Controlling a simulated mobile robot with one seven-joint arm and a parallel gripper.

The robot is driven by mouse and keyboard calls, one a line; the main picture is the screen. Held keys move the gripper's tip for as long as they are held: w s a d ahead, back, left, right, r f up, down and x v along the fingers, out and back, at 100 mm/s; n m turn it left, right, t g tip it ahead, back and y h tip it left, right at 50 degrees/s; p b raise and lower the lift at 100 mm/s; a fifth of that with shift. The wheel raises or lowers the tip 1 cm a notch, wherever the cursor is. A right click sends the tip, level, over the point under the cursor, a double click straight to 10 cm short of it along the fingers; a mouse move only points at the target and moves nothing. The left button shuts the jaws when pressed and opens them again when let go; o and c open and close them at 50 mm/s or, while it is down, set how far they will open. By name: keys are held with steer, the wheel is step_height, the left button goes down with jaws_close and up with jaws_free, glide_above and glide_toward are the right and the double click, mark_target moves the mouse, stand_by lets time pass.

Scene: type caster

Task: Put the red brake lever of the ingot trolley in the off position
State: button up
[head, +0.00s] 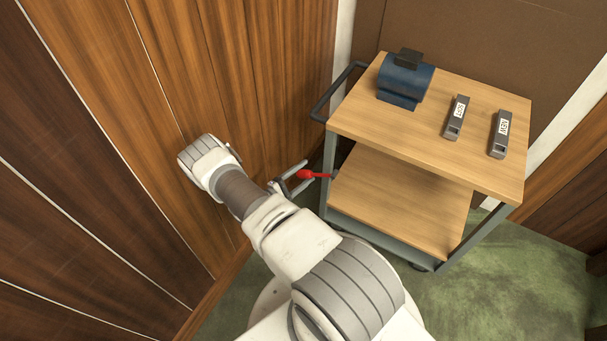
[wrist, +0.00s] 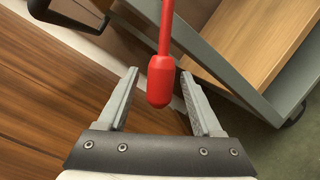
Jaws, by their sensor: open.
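The red brake lever (head: 314,175) sticks out from the left side of the ingot trolley (head: 328,150), level with the gap between its two shelves. In the wrist view its thick rounded knob (wrist: 161,82) hangs at the end of a thin red rod. My gripper (head: 292,177) is open beside the trolley's left side. In the wrist view my gripper (wrist: 158,90) has one finger on each side of the knob, with a visible gap on both sides. The lever's pivot is out of the wrist view.
A blue machine (head: 404,80) and two labelled grey ingots (head: 457,118) (head: 499,135) sit on the trolley's top shelf. A dark push handle (head: 335,95) juts out at its left. A wood-panelled wall (head: 200,70) stands close on the left. Green floor (head: 510,285) is clear at the right.

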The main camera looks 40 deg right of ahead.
jaws_close()
stand_by(1.3)
